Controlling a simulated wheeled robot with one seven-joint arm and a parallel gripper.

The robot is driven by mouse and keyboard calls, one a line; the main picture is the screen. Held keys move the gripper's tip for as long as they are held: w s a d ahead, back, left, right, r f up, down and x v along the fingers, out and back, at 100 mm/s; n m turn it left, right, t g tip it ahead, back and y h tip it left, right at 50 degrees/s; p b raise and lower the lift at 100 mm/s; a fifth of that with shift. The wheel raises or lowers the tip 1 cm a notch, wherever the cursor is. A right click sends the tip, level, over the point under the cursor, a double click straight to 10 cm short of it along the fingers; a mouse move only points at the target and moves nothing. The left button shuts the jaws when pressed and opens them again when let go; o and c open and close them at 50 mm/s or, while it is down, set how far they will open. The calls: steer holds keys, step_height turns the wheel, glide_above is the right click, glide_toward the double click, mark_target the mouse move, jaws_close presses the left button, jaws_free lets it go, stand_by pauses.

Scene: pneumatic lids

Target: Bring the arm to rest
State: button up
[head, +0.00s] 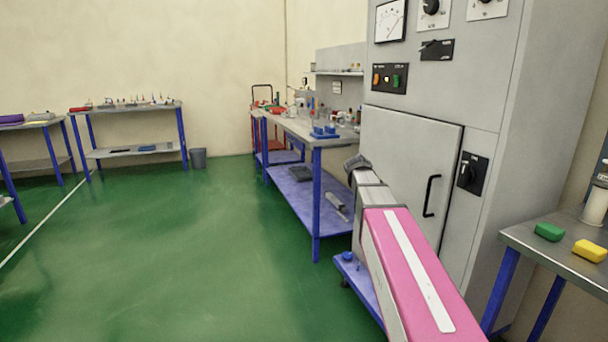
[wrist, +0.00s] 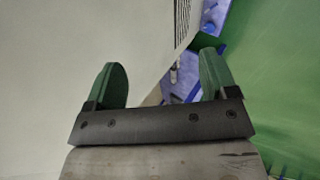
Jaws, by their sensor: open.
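My arm, with a pink and white link, reaches forward from the lower right in the head view, in front of the grey cabinet (head: 405,160). My gripper (wrist: 165,80) shows in the wrist view with its two green fingers wide apart and nothing between them. Beyond the fingers are a pale grey surface on the left and the green floor (wrist: 285,80) on the right. In the head view the dark end of the arm (head: 357,163) is beside the cabinet door, and its fingers cannot be made out.
A long workbench (head: 316,139) with blue legs stands left of the cabinet. A side bench (head: 530,240) with a green block (head: 549,231) and a yellow block (head: 589,250) is at the right. A bin (head: 198,158) stands by the far wall. The green floor at the left is open.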

steer(key=s+a+f+m+g+y, duration=0.2)
steer(key=s+a+f+y, duration=0.1)
steer(key=s+f, duration=0.9)
steer(key=s+a+f+m+g+y, duration=0.2)
steer(key=s+a+f+m+y, duration=0.1)
steer(key=s+f, duration=1)
step_height(320, 180, down, 2)
steer(key=shift+s+a+m, duration=0.3)
steer(key=shift+a, duration=0.55)
